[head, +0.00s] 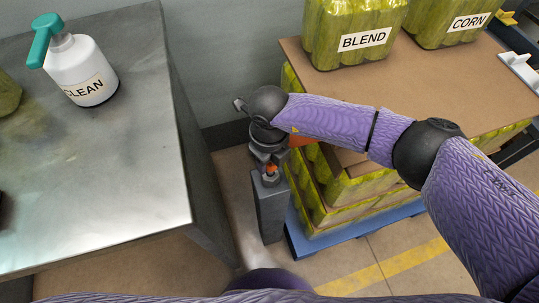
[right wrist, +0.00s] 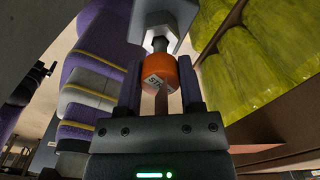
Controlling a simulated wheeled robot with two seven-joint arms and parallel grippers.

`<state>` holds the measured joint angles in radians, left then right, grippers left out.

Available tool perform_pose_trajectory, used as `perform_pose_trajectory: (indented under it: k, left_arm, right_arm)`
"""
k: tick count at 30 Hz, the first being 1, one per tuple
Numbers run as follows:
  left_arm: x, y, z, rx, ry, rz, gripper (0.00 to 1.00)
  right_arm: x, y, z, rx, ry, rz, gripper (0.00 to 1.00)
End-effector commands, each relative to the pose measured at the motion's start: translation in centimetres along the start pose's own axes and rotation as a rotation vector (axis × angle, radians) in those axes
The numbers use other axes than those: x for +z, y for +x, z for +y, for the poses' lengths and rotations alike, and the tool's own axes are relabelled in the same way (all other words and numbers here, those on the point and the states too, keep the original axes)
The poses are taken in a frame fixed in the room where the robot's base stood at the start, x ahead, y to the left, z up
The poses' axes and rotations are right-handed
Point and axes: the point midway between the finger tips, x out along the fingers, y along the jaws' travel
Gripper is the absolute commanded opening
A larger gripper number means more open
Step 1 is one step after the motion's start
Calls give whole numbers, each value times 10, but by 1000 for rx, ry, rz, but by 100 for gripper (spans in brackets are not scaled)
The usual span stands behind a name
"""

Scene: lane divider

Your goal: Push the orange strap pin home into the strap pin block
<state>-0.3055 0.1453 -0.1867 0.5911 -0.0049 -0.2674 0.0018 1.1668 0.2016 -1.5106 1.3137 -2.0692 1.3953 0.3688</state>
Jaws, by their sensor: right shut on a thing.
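The orange strap pin (right wrist: 160,73) sits between the two fingers of my right gripper (right wrist: 161,88) in the right wrist view. Its orange head carries a white label. A dark shank runs from the head to the grey strap pin block (right wrist: 178,22), with a short length of shank showing between them. How deep the tip sits is hidden. In the head view, the right gripper (head: 270,165) is low over a grey post (head: 271,212), with a bit of the orange pin (head: 271,170) showing. My left gripper is not in view.
A metal table (head: 110,150) with a white spray bottle (head: 82,72) stands on the left. A pallet stack (head: 345,195) of yellow-green packs stands close on the right, on a blue pallet (head: 345,232). The gap between them is narrow.

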Motion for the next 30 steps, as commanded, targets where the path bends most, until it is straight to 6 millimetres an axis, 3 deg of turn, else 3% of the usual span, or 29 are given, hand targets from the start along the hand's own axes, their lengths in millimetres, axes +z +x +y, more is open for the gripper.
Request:
perform_pose_trajectory:
  k: [22,23,28,30]
  left_arm:
    - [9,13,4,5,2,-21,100]
    - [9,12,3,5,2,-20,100]
    - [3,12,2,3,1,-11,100]
    - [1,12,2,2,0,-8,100]
  right_arm:
    - [0,20,0,1,0,0,0]
    - [0,19,0,1,0,0,52]
    - [0,18,0,0,0,0,88]
    - [0,18,0,0,0,0,89]
